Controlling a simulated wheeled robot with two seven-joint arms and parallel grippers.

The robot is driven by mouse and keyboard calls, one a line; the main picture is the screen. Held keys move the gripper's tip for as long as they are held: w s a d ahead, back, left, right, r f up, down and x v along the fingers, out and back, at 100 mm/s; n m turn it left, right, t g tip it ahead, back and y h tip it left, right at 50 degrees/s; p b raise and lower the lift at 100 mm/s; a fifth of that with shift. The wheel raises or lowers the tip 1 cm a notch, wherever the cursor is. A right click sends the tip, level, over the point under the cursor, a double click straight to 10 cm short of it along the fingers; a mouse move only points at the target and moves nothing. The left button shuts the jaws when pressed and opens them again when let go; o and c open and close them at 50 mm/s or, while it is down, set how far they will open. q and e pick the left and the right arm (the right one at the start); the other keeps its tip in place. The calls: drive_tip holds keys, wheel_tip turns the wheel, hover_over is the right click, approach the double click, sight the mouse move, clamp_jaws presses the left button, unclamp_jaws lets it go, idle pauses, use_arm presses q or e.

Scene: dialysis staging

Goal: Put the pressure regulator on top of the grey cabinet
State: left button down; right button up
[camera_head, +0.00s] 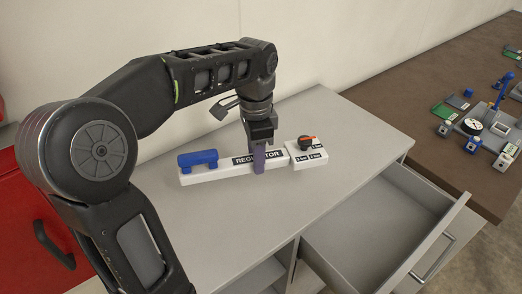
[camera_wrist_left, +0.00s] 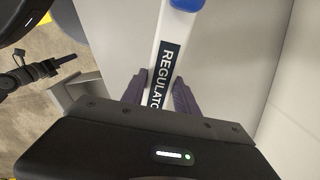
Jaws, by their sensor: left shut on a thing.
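The pressure regulator (camera_head: 210,175) is a long white bar with a blue handle at its left, a black label reading REGULATOR, and a block with a black knob and a red mark at its right. It lies on or just above the top of the grey cabinet (camera_head: 345,130); I cannot tell if it touches. My left gripper (camera_head: 259,161) points down and is shut across the bar at the label. The left wrist view shows the regulator (camera_wrist_left: 167,60) between the two fingers (camera_wrist_left: 160,92).
An open, empty drawer (camera_head: 385,225) juts from the cabinet's front at the right. A brown table (camera_head: 425,75) on the right holds several small devices and a gauge (camera_head: 472,126). A red cabinet (camera_head: 30,220) stands at the left. The cabinet top around the regulator is clear.

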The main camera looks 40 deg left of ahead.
use_arm(q)
drive_tip(key=shift+s+d+r, duration=0.1)
drive_tip(key=shift+s, duration=0.1)
hover_over(257, 193)
drive_tip(key=shift+f, duration=3.15)
drive_tip(key=shift+s+f, duration=0.1)
drive_tip(key=shift+f+p, duration=0.35)
drive_tip(key=shift+f, duration=1.45)
drive_tip(key=shift+f, duration=0.15)
drive_tip(key=c, duration=0.9)
unclamp_jaws()
wheel_tip(257, 193, up, 12)
drive_tip(key=shift+r, duration=0.2)
